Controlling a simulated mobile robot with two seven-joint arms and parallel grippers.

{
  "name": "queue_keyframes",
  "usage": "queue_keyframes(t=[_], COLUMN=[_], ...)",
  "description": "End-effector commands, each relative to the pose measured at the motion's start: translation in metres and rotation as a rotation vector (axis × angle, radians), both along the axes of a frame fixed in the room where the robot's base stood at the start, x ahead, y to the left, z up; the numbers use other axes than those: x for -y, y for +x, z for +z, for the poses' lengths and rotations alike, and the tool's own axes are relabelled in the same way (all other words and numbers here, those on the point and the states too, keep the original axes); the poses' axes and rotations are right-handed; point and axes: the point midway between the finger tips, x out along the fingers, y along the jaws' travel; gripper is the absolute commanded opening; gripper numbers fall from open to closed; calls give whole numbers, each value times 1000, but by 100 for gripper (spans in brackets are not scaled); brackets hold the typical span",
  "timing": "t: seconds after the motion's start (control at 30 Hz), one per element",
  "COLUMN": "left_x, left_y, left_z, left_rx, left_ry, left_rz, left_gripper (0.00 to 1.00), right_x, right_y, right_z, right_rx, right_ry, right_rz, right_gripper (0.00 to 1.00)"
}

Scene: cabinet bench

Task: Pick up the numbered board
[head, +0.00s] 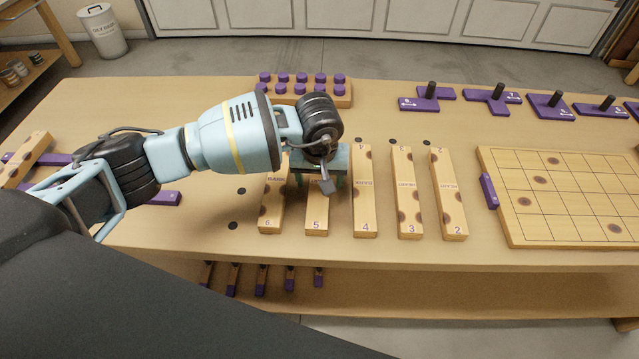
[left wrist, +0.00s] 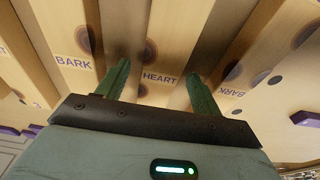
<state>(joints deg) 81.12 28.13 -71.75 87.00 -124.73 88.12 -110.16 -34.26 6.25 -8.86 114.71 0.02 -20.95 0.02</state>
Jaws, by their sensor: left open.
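Several light wooden boards with dark round spots stand in a row on the bench, numbered 6 (head: 270,212), 5 (head: 316,220), 4 (head: 365,205), 3 (head: 405,200) and 2 (head: 448,200) from left to right. My left gripper (head: 318,178) is over the far part of board 5 and hides it there. In the left wrist view the open fingers (left wrist: 158,70) straddle a board marked HEART (left wrist: 158,98), with boards marked BARK on both sides. I cannot tell whether the fingers touch it. My right gripper is not in view.
A gridded wooden board (head: 565,205) lies at the right. A wooden block with purple knobs (head: 342,90) stands behind the row. Purple pieces with dark pegs (head: 495,98) line the back right. More purple-ended pieces (head: 290,280) hang below the front edge.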

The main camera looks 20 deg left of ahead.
Motion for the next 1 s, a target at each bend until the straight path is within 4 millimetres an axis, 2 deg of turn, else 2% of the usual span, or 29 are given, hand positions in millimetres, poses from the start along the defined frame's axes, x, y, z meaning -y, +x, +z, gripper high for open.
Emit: queue_keyframes(t=[0.13,0.53,0.83,1.0], left_x=[0,0,0,0], left_y=[0,0,0,1], left_z=[0,1,3,14], left_rx=[0,0,2,3], left_ry=[0,0,0,1], left_rz=[0,0,1,1], left_gripper=[66,14,14,14], right_x=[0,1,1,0], right_y=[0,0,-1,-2], right_z=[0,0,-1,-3], right_rx=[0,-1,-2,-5], right_ry=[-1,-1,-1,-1], right_rz=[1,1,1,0], right_gripper=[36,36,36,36])
